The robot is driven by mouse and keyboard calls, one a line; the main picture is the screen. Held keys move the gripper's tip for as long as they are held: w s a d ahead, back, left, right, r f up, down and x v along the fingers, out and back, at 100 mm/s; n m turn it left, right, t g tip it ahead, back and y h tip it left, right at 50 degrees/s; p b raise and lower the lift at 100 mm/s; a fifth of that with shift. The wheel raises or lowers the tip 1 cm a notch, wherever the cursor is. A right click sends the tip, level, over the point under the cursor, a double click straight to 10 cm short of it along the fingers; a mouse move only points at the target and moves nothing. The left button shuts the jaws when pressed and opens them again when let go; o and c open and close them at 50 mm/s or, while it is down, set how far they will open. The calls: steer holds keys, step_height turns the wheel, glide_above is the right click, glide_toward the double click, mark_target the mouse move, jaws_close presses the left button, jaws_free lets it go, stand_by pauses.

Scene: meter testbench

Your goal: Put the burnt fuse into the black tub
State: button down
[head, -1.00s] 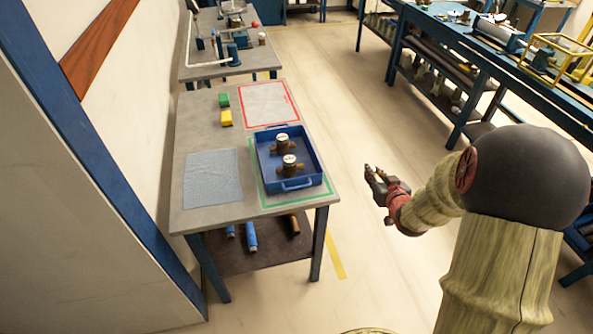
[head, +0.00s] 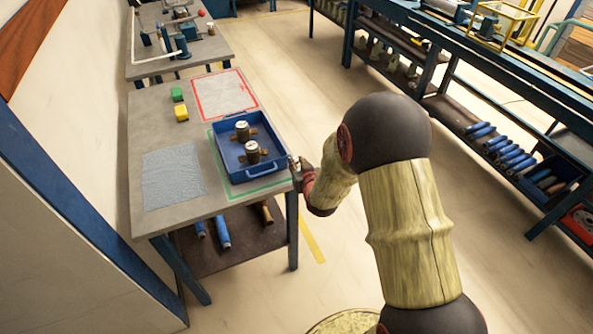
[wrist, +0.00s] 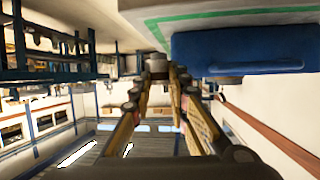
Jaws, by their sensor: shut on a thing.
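My gripper (head: 297,171) is beside the right edge of the near table, close to the blue tray's front right corner. In the wrist view its fingers (wrist: 157,75) close on a small grey-brown piece (wrist: 156,62) at their tips. The piece is too small to tell for sure that it is the burnt fuse. I see no other fuse, and I cannot make out a black tub in either view.
The blue tray (head: 240,181) holds two brass meters (head: 252,153) inside a green outline on the table (head: 180,215). A grey cloth (head: 172,178), yellow block (head: 181,113), green block (head: 177,94) and bare red-outlined area (head: 222,93) share it. Benches stand right.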

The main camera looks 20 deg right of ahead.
steer(key=shift+w+a+f+b, duration=0.1)
steer(key=shift+f+b, duration=0.55)
steer(key=shift+f, duration=1)
steer(key=shift+f, duration=0.2)
steer(key=c, duration=1.7)
jaws_free()
steer(key=shift+c, duration=0.2)
steer(key=shift+r, duration=0.1)
